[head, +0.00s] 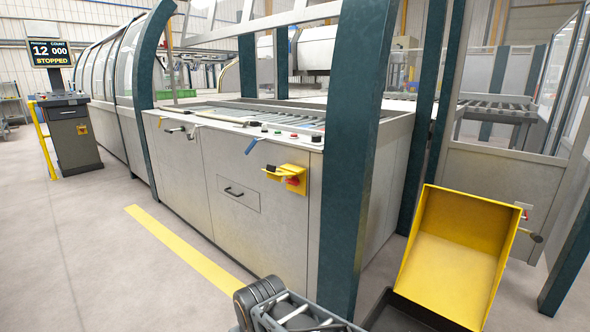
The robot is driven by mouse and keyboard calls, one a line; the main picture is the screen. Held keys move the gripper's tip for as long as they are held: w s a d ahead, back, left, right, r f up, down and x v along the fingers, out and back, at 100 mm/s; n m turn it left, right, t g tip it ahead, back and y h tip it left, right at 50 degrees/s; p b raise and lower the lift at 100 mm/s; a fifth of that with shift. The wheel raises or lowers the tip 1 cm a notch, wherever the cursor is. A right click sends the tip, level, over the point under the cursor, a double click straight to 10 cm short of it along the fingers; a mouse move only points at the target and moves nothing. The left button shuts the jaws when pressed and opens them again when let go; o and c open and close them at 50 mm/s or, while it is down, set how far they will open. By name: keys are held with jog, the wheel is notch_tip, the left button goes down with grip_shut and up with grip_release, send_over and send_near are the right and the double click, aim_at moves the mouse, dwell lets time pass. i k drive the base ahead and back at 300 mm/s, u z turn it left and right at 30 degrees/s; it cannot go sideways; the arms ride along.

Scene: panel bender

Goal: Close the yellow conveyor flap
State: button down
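A yellow open-fronted, box-like panel (450,255) with raised side edges stands tilted at the lower right, above a dark tray-like part (405,312). It is the largest yellow part in view; I cannot tell for certain whether it is the conveyor flap. A small yellow bracket (288,178) with a red knob sits on the grey machine front. A grey and black part of my arm shows at the bottom middle, left of the yellow panel and apart from it in the picture. My gripper's fingers are not visible.
The grey machine cabinet (225,175) with dark teal posts (352,150) fills the middle. A console (72,130) with a display reading "STOPPED" stands at the left, beside a yellow rail (45,152). Grey floor (90,240) with a yellow stripe (185,248) is clear at the left.

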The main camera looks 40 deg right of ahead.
aim_at(279, 172)
jog(key=z, duration=1)
jog(key=i, duration=0.65)
jog(key=u, duration=0.15)
